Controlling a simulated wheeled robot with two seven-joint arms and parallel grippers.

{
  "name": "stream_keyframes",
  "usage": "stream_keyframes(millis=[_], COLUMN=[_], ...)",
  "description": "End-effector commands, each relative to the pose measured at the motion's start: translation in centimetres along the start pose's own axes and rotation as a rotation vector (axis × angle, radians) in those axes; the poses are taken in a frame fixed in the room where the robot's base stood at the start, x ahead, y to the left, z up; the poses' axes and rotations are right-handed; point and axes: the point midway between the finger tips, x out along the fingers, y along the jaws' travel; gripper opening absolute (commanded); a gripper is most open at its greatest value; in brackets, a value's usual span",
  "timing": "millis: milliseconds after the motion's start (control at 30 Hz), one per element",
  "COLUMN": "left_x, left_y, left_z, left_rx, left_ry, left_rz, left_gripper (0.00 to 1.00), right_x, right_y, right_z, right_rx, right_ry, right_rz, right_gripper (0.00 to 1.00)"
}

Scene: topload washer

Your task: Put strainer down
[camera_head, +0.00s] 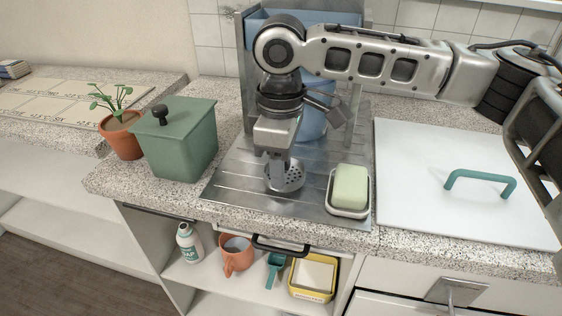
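The strainer (290,179) is a small round metal piece with holes. It is at the middle of the view, over the ribbed metal drainboard (235,172). My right gripper (277,166) points down at it, and its fingertips meet the strainer's upper part, seemingly shut on it. The hand hides part of the strainer and most of the grip. I cannot tell whether the strainer touches the metal beneath. My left gripper is not in view.
A green lidded canister (183,145) and a potted plant (122,135) stand to the left. A green soap bar (350,185) lies in a dish (348,212) at the right. A white lid (420,205) with a teal handle covers the right counter. Blue items stand behind my arm.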

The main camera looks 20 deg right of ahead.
Motion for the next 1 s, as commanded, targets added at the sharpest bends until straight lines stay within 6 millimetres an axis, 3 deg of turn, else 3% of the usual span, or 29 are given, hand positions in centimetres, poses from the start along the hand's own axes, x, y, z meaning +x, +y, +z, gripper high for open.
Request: stream_keyframes(millis=[167,600,800,1000], left_x=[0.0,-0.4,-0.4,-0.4], left_y=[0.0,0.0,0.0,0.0], left_z=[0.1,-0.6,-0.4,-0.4], left_rx=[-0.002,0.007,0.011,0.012], left_ry=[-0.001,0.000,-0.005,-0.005], left_rz=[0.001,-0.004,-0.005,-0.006], left_gripper=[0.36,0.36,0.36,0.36], right_x=[-1.3,-10.2,-12.1,-12.4], right_y=[0.0,0.0,0.0,0.0], right_z=[-0.1,-0.1,0.0,0.0], right_rx=[0.000,0.000,0.000,0.000], right_ry=[0.002,0.002,0.000,0.000], right_rz=[0.002,0.002,0.001,0.000], right_gripper=[0.32,0.32,0.32,0.32])
